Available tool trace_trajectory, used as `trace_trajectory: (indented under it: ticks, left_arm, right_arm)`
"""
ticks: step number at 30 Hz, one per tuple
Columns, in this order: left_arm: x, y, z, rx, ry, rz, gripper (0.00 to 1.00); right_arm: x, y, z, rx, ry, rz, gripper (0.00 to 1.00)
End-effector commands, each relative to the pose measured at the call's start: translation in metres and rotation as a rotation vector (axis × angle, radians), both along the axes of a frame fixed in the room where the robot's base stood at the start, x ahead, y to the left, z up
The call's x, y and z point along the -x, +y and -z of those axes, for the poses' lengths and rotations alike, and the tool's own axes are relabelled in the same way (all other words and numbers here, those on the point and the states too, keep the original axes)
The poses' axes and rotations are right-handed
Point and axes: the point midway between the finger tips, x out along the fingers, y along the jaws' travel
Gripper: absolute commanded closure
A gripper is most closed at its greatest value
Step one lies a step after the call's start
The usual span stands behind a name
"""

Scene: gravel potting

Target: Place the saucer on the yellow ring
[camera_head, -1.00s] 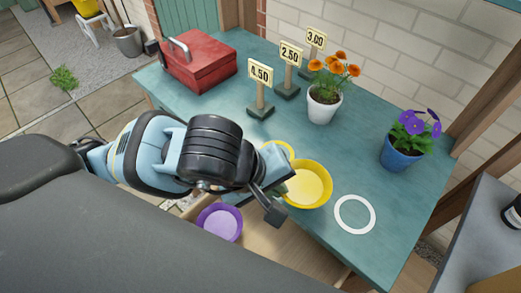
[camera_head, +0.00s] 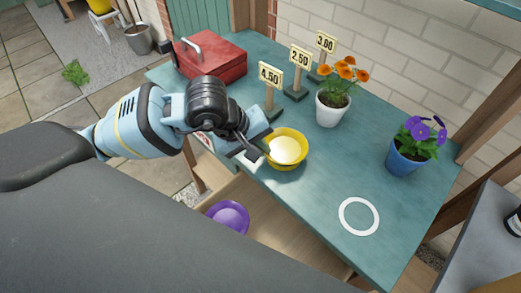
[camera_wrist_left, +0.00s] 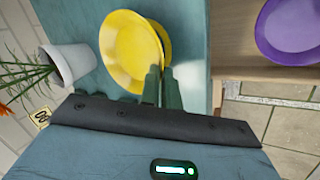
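The yellow saucer (camera_head: 287,151) is at the table's front edge, below the price signs, in the head view. It also shows in the wrist view (camera_wrist_left: 130,50). My left gripper (camera_head: 258,152) is at its left rim, and in the wrist view its fingers (camera_wrist_left: 160,88) are close together with the saucer's rim between them. A yellow curve, apparently the yellow ring (camera_wrist_left: 164,42), shows past the saucer's edge in the wrist view; the saucer covers the rest. I cannot tell whether the saucer touches the table. My right gripper is not in view.
A white ring (camera_head: 358,216) lies bare on the teal table (camera_head: 320,200). A purple saucer (camera_head: 229,216) sits lower, in a wooden drawer or shelf. An orange-flowered white pot (camera_head: 330,110), price signs (camera_head: 299,70), a red toolbox (camera_head: 210,60) and a blue pot (camera_head: 405,158) stand around.

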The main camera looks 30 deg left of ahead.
Motion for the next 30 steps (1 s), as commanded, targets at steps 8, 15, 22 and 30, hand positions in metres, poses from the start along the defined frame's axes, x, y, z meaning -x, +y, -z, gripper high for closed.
trace_trajectory:
  ticks: [8,15,22,30]
  left_arm:
    - [0.000,-0.001,0.019,0.001,-0.002,0.001,1.00]
    - [0.000,-0.001,0.021,0.001,-0.001,0.000,1.00]
    - [0.000,-0.001,0.022,0.001,-0.001,0.000,0.87]
    - [0.000,0.000,0.016,0.000,-0.003,0.000,0.87]
  right_arm:
    - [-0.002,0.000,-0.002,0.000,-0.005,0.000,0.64]
    - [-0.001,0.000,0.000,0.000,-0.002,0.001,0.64]
    - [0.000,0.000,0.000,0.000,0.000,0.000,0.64]
    - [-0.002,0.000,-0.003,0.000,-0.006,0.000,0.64]
